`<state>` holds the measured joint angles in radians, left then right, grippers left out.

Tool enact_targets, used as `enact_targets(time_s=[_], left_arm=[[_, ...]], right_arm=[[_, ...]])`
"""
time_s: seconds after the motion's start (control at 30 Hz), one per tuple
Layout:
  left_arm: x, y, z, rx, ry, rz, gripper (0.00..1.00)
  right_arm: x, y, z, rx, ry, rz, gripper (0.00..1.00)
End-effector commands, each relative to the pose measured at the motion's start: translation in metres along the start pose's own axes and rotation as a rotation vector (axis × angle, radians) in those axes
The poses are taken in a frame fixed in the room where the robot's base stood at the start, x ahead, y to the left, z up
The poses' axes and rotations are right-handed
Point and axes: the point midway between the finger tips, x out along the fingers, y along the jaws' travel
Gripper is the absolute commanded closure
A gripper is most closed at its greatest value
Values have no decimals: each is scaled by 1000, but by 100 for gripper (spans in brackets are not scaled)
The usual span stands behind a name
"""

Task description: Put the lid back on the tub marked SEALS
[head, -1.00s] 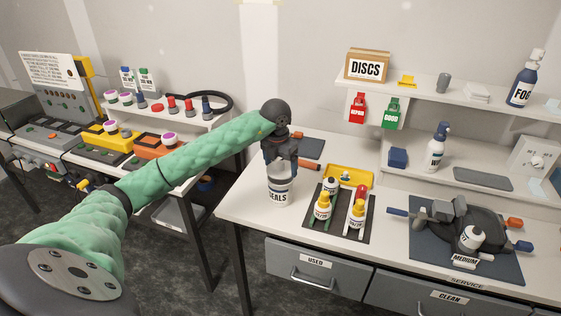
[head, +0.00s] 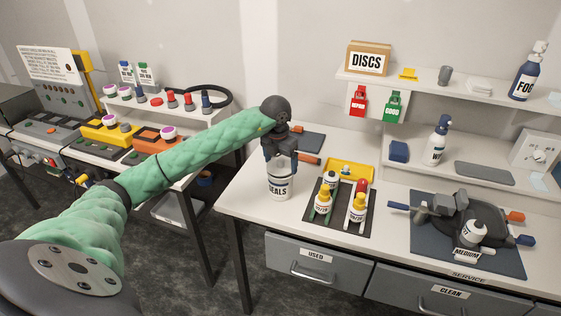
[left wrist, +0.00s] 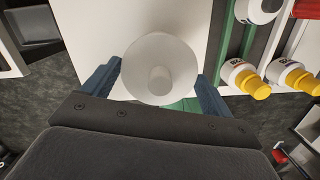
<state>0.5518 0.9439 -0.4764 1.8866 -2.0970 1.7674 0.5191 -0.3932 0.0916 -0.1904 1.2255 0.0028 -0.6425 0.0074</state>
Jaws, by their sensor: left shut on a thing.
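The tub marked SEALS (head: 279,188), white and upright, stands near the left end of the bench. My left gripper (head: 281,157) points down right over its top. In the left wrist view a pale, round lid (left wrist: 140,72) with a small central knob lies between the two dark blue fingers of this gripper (left wrist: 160,80), which close on its rim. The lid and fingers hide the tub's mouth, so I cannot tell whether the lid rests on the rim or is just above it. My right gripper is out of view.
A dark rack (head: 339,226) with yellow-capped bottles stands close to the right of the tub, a yellow tray (head: 350,168) behind it. An orange-handled tool (head: 308,159) lies behind the tub. The bench's left edge is near. Bare bench top (head: 246,196) lies left of the tub.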

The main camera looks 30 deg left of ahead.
Motion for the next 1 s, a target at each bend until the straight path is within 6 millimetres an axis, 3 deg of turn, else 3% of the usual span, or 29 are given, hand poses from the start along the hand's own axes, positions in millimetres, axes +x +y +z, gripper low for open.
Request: enact_targets(time_s=[1.0], left_arm=[[0,0,0,0,0,0,36]], right_arm=[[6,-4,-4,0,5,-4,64]])
